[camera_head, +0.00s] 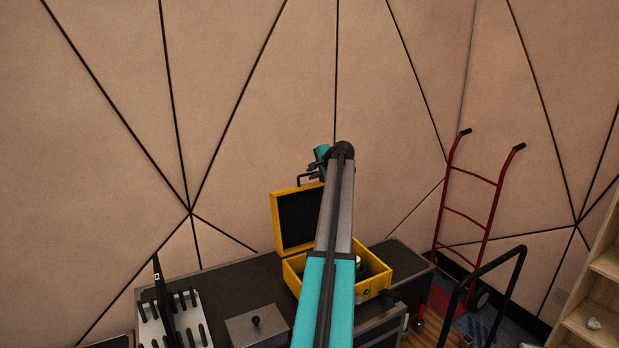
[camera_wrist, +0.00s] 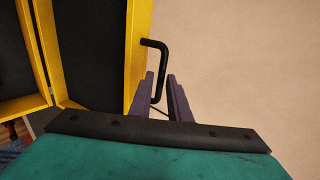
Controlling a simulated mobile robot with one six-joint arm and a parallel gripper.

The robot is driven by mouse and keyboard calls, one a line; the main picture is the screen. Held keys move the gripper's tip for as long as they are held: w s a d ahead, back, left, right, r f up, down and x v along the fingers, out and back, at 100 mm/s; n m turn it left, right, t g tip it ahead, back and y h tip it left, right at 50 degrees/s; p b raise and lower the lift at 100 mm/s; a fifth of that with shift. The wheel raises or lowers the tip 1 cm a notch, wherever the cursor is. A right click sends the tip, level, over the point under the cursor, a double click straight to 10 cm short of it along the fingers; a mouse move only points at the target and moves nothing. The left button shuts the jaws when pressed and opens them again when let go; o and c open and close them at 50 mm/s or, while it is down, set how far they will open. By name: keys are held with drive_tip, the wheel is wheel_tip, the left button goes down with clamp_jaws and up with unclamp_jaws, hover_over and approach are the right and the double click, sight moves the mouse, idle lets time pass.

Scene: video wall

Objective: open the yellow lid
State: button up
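The yellow lid (camera_head: 297,218) stands raised, roughly upright, at the back of the yellow box (camera_head: 375,284), with its dark inner side showing. In the wrist view the lid (camera_wrist: 139,45) fills the upper left, and part of the box (camera_wrist: 25,106) shows at the far left. A black bent handle (camera_wrist: 163,62) sticks out from the lid's edge. My gripper (camera_wrist: 161,79) is open, with its fingers around the handle's lower part and a gap between them. In the head view my gripper (camera_head: 314,169) is at the lid's top edge, partly hidden by my arm.
The box stands on a dark case (camera_head: 222,291). A rack with black pegs (camera_head: 172,322) and a grey block with a knob (camera_head: 257,328) are on the left. A red hand truck (camera_head: 468,215) and a wooden shelf (camera_head: 598,300) are on the right. A panelled wall is behind.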

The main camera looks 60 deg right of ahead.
drive_tip(key=b+v, duration=0.2)
drive_tip(key=v, duration=0.8)
drive_tip(key=shift+a, duration=0.2)
drive_tip(key=shift+r, duration=0.1)
